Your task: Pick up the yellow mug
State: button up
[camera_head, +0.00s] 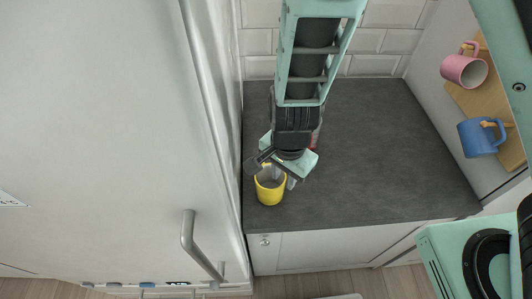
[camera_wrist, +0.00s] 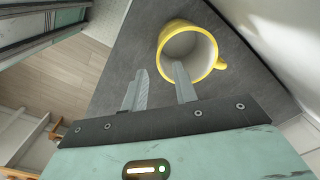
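The yellow mug (camera_head: 270,196) stands upright on the slate worktop, near its front left part. It is yellow outside and pale inside. In the wrist view the mug (camera_wrist: 217,49) shows its open mouth, with its handle on the right. My gripper (camera_wrist: 159,70) is open, with its fingers apart. One fingertip overlaps the mug's mouth, and the other is outside it to the left. In the head view my gripper (camera_head: 275,172) is just above the mug and covers part of its rim. I cannot tell whether a finger touches the mug.
A tall white fridge (camera_head: 120,120) with a handle (camera_head: 190,235) stands close on the left. A pink mug (camera_head: 462,70) and a blue mug (camera_head: 478,140) hang on a wooden board at the right. A reddish thing (camera_head: 316,137) is mostly hidden behind my arm. The worktop's right side (camera_head: 390,150) is clear.

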send_over(280, 198)
jog(key=shift+f, duration=3)
grip_shut()
